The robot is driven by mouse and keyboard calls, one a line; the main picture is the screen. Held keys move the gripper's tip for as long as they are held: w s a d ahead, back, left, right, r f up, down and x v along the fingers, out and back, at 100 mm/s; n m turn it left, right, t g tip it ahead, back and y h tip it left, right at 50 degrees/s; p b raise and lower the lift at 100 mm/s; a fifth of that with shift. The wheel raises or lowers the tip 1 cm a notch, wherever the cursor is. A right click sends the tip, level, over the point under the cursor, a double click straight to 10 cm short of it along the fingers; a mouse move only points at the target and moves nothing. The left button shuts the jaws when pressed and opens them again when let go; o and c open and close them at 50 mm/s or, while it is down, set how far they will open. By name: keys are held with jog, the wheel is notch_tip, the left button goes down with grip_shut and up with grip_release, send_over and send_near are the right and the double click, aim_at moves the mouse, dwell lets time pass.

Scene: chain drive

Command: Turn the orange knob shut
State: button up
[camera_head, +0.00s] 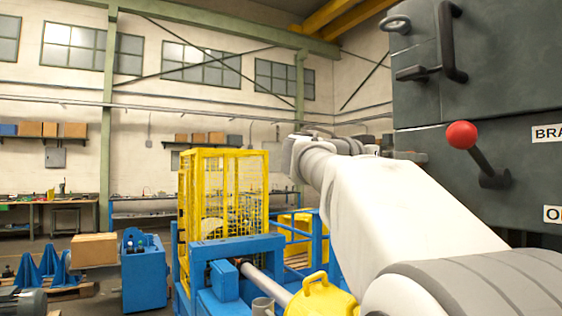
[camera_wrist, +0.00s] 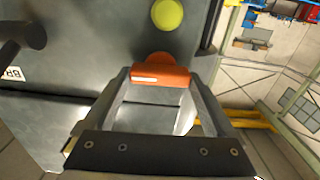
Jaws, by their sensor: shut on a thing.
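The orange knob (camera_wrist: 160,76) is in the upper middle of the wrist view, on the face of a dark grey cabinet. It has a bar-shaped grip with a rounded part behind it. My gripper (camera_wrist: 158,80) has a finger at each end of the bar and is shut on it. In the head view my white arm reaches toward the cabinet's left side. The orange knob cannot be made out there.
A yellow round knob (camera_wrist: 167,14) sits just beyond the orange one. The grey cabinet (camera_head: 480,95) also bears a red-balled lever (camera_head: 462,135), a black handle (camera_head: 449,45) and a handwheel (camera_head: 397,24). A yellow cage (camera_head: 222,190) stands left of my arm.

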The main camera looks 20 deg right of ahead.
jog(key=n, duration=0.5)
jog(key=n+p, duration=0.1)
jog(key=n, duration=0.5)
jog(key=n+p, duration=0.1)
jog(key=n, duration=0.5)
jog(key=shift+w+f, duration=0.15)
jog(key=shift+w, duration=0.1)
jog(key=shift+n, duration=0.4)
jog(key=o, duration=1.1)
jog(key=shift+c, duration=0.2)
jog(key=shift+a, duration=0.15)
jog(key=s+a+b, duration=0.1)
jog(key=a, duration=1.6)
jog(key=shift+s, duration=0.25)
